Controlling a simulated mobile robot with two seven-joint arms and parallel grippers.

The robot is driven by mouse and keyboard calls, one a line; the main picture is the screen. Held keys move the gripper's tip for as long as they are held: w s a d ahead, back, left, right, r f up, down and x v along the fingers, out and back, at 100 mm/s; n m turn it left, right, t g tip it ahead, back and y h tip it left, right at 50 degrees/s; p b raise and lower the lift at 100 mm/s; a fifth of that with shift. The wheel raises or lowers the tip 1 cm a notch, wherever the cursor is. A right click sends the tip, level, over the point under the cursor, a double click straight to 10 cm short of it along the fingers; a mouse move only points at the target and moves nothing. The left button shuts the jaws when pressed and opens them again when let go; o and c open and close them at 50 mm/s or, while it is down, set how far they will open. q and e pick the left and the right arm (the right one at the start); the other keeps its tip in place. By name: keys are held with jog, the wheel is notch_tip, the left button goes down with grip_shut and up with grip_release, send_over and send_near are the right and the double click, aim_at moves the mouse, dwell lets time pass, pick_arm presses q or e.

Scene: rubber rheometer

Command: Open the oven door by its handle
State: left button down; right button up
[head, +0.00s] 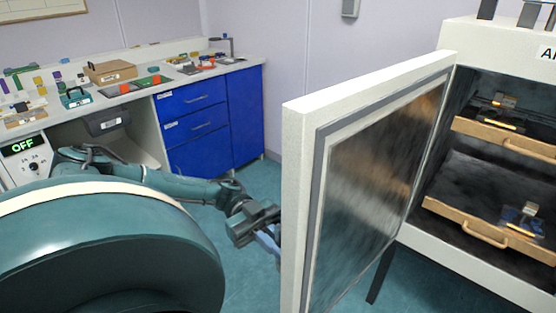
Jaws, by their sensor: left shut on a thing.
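The oven (470,262) stands at the right with its white door (300,190) swung wide open toward me. The door's inner face, a grey frame around a dark shiny panel (385,150), faces right. My left gripper (274,238) is at the door's outer side, near its free edge, and its fingertips pass behind that edge. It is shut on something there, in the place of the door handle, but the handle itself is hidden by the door. My right gripper is not in view.
Inside the oven are two wooden trays (505,140) (480,232) with handles and small metal items. A bench (45,122) with many small objects and blue drawers (200,125) stands at the back left. Teal floor (245,290) shows between bench and door.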

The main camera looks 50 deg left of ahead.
pick_arm(q)
jog(key=c, duration=1.6)
grip_release()
jog(key=shift+c, duration=0.2)
jog(key=a+b, duration=0.3)
jog(key=a, duration=1)
jog(key=shift+w, duration=0.25)
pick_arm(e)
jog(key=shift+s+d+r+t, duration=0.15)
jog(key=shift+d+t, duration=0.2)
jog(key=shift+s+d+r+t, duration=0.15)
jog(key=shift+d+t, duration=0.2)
pick_arm(q)
jog(key=shift+a, duration=0.1)
